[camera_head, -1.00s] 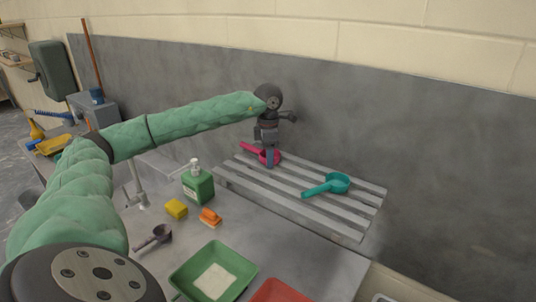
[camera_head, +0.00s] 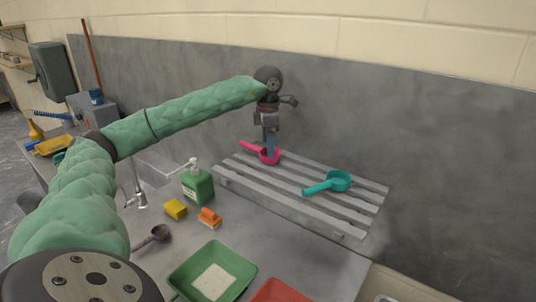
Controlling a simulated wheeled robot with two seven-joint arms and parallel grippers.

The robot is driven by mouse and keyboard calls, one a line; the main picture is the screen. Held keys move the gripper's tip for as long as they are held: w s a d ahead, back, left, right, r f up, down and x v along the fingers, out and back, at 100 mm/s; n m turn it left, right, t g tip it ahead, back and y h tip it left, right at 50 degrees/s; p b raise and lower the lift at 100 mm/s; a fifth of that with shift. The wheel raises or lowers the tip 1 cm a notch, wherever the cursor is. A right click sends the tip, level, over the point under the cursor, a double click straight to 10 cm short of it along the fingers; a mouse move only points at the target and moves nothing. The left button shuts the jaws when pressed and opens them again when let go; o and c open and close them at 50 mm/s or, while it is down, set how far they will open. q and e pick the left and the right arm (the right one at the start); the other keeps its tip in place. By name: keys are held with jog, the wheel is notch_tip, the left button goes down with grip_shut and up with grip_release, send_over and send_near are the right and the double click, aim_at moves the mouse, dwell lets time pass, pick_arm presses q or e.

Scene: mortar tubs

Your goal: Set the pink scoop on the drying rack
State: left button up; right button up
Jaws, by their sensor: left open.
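The pink scoop (camera_head: 263,154) lies on the slats of the grey drying rack (camera_head: 345,217), near its back left part, with its handle pointing left. My left gripper (camera_head: 270,150) is above the scoop with its fingers reaching down at the bowl. It is open; whether a finger still touches the scoop I cannot tell. The fingers hide part of the bowl. A teal scoop (camera_head: 340,181) lies on the same rack to the right, its handle pointing left. My right gripper is not in view.
A green soap bottle (camera_head: 198,186), a yellow sponge (camera_head: 175,209), an orange brush (camera_head: 209,218) and a dark purple scoop (camera_head: 157,235) are left of the rack. A green tub (camera_head: 185,279) and a red tub (camera_head: 280,292) stand in front. A grey wall rises behind.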

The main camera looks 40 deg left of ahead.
pick_arm(q)
notch_tip(320, 180, up, 8)
jog(key=b, duration=0.2)
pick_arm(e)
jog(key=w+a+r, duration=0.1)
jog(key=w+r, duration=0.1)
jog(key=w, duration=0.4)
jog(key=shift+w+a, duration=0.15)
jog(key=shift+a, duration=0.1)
pick_arm(q)
jog(key=shift+f, duration=0.1)
